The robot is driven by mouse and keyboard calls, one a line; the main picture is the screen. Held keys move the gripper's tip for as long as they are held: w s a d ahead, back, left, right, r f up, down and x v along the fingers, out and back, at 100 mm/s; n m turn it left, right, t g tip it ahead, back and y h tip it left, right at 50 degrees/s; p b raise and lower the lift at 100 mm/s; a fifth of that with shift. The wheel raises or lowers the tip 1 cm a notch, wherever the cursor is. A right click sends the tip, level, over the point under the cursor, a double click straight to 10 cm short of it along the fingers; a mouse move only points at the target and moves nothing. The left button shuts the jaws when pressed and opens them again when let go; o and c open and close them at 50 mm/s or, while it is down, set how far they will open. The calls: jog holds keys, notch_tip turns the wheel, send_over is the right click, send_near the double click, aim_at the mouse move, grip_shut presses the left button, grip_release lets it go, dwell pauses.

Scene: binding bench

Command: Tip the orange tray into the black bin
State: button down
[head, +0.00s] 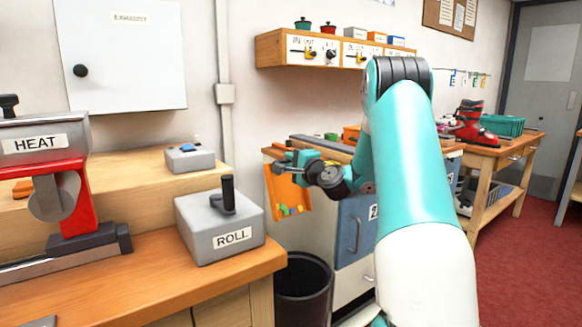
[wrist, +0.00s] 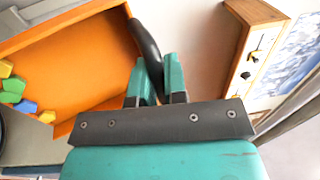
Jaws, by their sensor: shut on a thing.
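The orange tray (head: 287,190) hangs tilted steeply in the head view, its lower end down. Several small coloured pieces (head: 290,210) lie gathered at that lower end. My gripper (head: 294,161) is shut on the tray's dark handle at its upper edge. In the wrist view the fingers (wrist: 159,82) close on the black curved handle (wrist: 146,48), and the tray's orange floor (wrist: 75,60) fills the left, with green, yellow, blue and orange pieces at its left edge. The black bin (head: 303,287) stands on the floor below the tray, its mouth facing up. Its inside looks dark.
A wooden bench (head: 150,290) with a grey ROLL block (head: 220,228) and a red HEAT press (head: 70,205) is left of the bin. A drawer cabinet (head: 352,235) stands right of the bin, partly behind my arm. A wall shelf (head: 285,47) hangs above.

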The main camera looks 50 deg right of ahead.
jog(key=s+a+f+t+h+b, duration=0.1)
jog(key=s+f+t+b, duration=0.5)
jog(key=b, duration=2.9)
jog(key=s+a+f, duration=0.1)
jog(key=s+f, duration=0.2)
jog(key=s, duration=0.1)
jog(key=shift+s+a+t+h, duration=0.2)
jog(key=shift+a+t+h, duration=0.05)
jog(key=shift+t+h, duration=0.05)
jog(key=shift+s+b, duration=0.1)
jog(key=shift+b, duration=0.2)
dwell(0.6)
dwell(1.6)
jog(key=shift+r, duration=0.1)
